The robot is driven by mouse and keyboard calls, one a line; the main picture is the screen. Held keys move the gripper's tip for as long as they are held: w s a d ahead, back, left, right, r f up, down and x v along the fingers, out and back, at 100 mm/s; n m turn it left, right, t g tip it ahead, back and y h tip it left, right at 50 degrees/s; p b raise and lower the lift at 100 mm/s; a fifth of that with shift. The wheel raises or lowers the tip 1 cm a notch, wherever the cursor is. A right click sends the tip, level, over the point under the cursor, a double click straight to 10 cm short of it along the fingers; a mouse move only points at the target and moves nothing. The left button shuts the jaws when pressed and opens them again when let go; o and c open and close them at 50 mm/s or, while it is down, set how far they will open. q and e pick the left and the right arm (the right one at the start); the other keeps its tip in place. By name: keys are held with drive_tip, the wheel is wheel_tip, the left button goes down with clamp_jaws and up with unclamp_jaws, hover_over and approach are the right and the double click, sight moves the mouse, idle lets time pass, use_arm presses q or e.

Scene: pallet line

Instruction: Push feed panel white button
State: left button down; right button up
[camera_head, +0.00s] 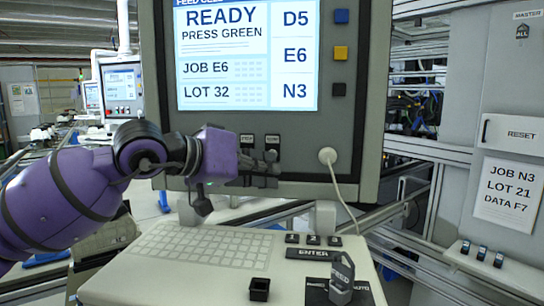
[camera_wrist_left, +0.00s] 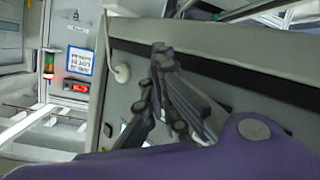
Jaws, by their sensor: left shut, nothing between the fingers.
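The feed panel (camera_head: 300,150) is a grey-framed upright console with a lit screen (camera_head: 248,55) reading READY, PRESS GREEN. My left gripper (camera_head: 272,162) is shut and empty, in front of the panel's lower strip, just below two small dark labels (camera_head: 260,139). The gripper covers the area below these labels. I cannot make out a white button there. In the left wrist view my left gripper (camera_wrist_left: 162,58) points along the grey panel face (camera_wrist_left: 128,100); I cannot tell whether its tips touch it. My right gripper is out of view.
A white round plug (camera_head: 327,155) with a cable is right of the gripper. Blue, yellow and black square buttons (camera_head: 341,53) line the screen's right side. A RESET handle (camera_head: 515,134) is at right.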

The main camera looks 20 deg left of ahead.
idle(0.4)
use_arm(q)
drive_tip(key=shift+s+d, duration=0.1)
drive_tip(key=shift+s, duration=0.75)
drive_tip(key=shift+s+d, duration=0.2)
drive_tip(key=shift+s, duration=1.05)
drive_tip(key=shift+s+d, duration=0.2)
drive_tip(key=shift+s, duration=1)
